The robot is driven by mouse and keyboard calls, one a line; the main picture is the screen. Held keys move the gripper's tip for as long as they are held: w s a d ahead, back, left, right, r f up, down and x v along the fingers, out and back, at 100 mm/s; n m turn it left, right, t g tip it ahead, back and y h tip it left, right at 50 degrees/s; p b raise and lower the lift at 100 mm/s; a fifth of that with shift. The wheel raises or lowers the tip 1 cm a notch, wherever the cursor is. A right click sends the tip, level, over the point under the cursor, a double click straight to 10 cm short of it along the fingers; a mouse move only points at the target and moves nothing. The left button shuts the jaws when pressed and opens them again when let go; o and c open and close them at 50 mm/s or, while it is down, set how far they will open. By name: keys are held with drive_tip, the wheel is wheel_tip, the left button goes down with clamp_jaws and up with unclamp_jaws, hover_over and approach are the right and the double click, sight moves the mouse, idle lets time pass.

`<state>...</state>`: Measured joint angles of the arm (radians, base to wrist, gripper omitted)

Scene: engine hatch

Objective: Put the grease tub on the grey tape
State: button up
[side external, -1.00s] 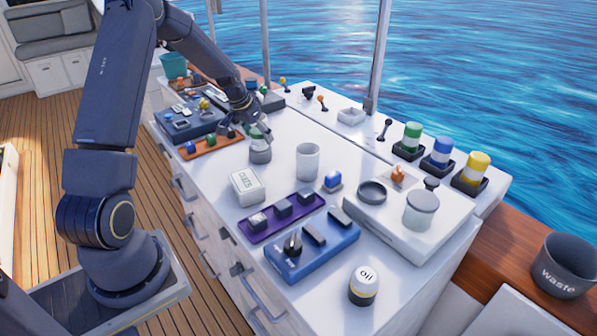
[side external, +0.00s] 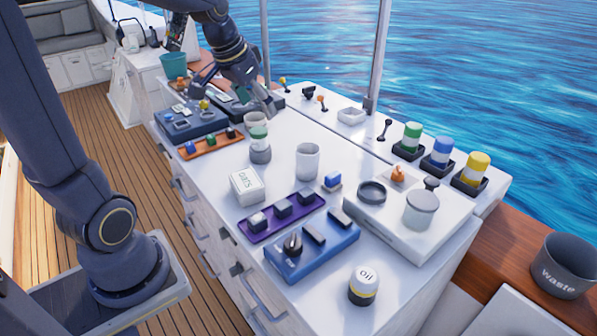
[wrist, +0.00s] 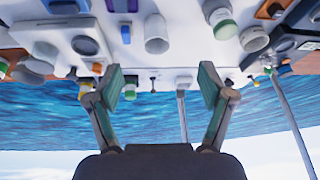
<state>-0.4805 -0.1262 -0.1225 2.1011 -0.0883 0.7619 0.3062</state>
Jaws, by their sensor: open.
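The grease tub (side external: 256,126), a pale jar with a green band, stands upright on the grey tape (side external: 260,154), a short grey cylinder on the white worktop. The two look in contact and roughly centred. The tub also shows in the wrist view (wrist: 224,24), which is upside down. My gripper (side external: 268,102) is open and empty, behind and above the tub and apart from it. In the wrist view its two fingers (wrist: 162,88) are spread wide with nothing between them.
A white cup (side external: 307,161) stands right of the stack. An orange tray (side external: 211,145) with small blocks lies to its left, and a white box (side external: 247,186) in front. Worktop around the stack is mostly clear.

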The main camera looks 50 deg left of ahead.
drive_tip(key=s+d+m+t+h, duration=0.1)
drive_tip(key=s+d, duration=1)
drive_tip(key=s, duration=0.3)
drive_tip(key=shift+r, duration=0.25)
drive_tip(key=shift+o, duration=0.2)
drive_tip(key=shift+d, duration=0.1)
